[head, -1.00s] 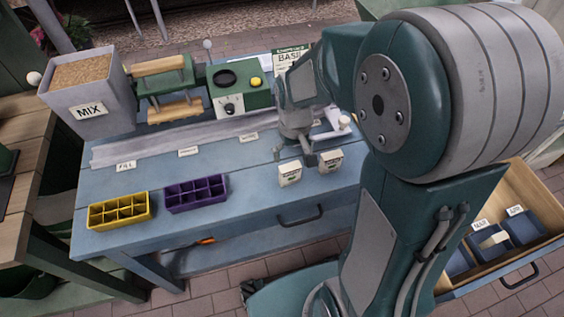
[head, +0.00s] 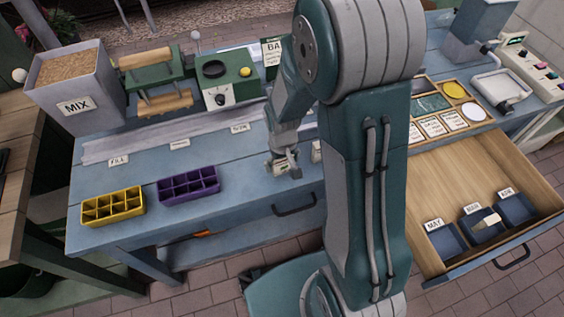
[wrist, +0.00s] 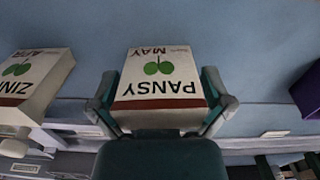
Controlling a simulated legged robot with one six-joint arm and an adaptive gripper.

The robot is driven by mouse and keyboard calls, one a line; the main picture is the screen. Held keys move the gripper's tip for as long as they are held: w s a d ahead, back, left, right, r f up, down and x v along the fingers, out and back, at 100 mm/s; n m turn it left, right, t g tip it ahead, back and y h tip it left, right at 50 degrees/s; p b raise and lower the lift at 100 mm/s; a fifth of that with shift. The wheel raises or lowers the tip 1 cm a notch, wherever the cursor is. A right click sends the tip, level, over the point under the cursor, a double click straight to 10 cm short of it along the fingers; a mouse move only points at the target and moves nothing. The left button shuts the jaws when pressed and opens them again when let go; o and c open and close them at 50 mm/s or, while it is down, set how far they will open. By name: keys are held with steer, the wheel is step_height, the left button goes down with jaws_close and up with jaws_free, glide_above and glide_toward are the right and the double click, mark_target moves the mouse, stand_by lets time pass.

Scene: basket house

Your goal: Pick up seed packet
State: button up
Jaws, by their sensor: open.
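A white seed packet marked PANSY, MAY (wrist: 160,75) fills the middle of the wrist view, with a green plant picture on it. My gripper (wrist: 160,92) is open, with one finger on each side of this packet; I cannot tell whether they touch it. In the head view my gripper (head: 284,166) is low over the front of the blue bench and mostly hides the packet there. A second packet, marked ZINN and APR (wrist: 35,82), stands to the left in the wrist view. In the head view it is partly hidden by my arm (head: 316,151).
A yellow tray (head: 113,206) and a purple tray (head: 188,187) stand left on the bench (head: 240,180). An open drawer (head: 480,175) at right holds several blue bins, the leftmost labelled MAY (head: 447,242). The middle bin holds a pale item (head: 486,222).

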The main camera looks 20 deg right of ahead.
steer(key=c, duration=0.6)
steer(key=shift+o, duration=0.2)
steer(key=shift+s, duration=0.1)
